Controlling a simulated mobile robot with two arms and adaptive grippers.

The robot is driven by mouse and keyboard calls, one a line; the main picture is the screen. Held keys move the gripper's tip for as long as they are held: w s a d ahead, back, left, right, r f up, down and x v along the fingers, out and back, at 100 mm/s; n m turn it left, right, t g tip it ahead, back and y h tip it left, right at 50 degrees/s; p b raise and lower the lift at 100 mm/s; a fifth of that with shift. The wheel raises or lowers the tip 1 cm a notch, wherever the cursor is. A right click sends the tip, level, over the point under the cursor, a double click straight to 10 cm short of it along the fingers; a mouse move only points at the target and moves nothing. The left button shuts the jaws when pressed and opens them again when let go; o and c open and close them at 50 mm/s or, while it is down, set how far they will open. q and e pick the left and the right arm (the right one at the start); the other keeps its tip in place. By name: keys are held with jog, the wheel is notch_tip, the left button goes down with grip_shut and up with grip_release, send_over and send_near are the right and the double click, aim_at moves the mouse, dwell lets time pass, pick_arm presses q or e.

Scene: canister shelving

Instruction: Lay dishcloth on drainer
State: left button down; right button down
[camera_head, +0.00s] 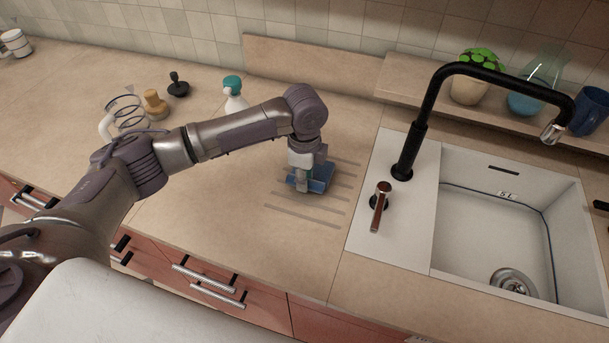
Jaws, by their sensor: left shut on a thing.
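A small blue dishcloth (322,179) is at the grooved drainer area (300,216) of the counter, left of the sink. My left gripper (303,184) points down over it and is shut on the cloth. The gripper hides part of the cloth. I cannot tell whether the cloth touches the grooves or hangs just above them. My right gripper does not show.
The white sink (492,240) with a black tap (416,135) and a tap lever (379,205) is to the right. Pots line the back ledge (400,92).

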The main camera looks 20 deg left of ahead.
pick_arm(q)
jog(key=c, duration=1)
grip_release()
jog(key=shift+o, duration=0.3)
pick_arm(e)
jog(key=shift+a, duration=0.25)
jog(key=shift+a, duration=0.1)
pick_arm(q)
notch_tip(320, 180, up, 12)
jog(key=b, duration=0.2)
jog(key=shift+b, duration=0.4)
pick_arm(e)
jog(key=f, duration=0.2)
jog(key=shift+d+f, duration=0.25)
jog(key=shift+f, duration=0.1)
pick_arm(q)
jog(key=shift+r, duration=0.1)
